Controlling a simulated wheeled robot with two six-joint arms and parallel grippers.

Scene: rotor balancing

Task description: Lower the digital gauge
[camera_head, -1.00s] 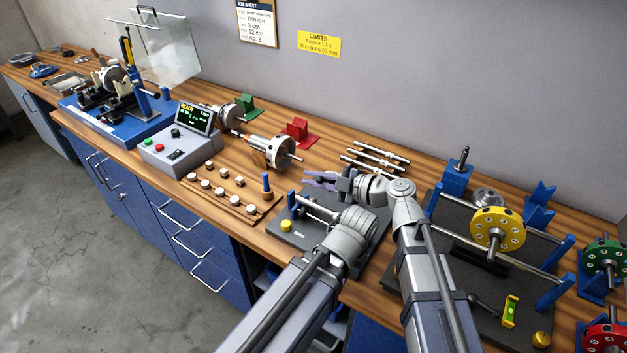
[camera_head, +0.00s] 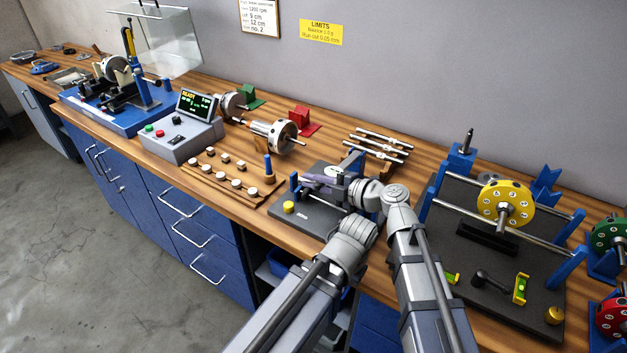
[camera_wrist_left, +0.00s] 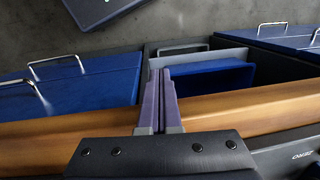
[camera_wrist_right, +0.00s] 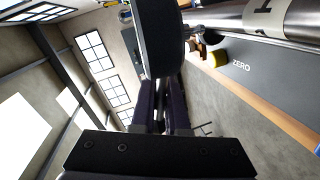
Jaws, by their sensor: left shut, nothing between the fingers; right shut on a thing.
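My right gripper (camera_head: 318,182) reaches left over the dark ZERO plate (camera_head: 298,219). In the right wrist view its fingers (camera_wrist_right: 164,105) are shut on a thin stem below a dark rounded body, which I take to be the digital gauge (camera_wrist_right: 160,35). The gauge's display face is not visible. In the head view a grey block, probably the gauge (camera_head: 352,163), shows beside the fingers. My left gripper (camera_wrist_left: 159,100) is shut and empty, near the wooden bench edge in the left wrist view. Its fingers are hidden in the head view.
A yellow knob (camera_head: 288,207) sits on the ZERO plate. A yellow disc (camera_head: 505,203) stands on a rail stand at right. Steel shafts (camera_head: 378,145) lie behind my right gripper. A grey control box (camera_head: 183,137) and small weights (camera_head: 237,183) are left.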

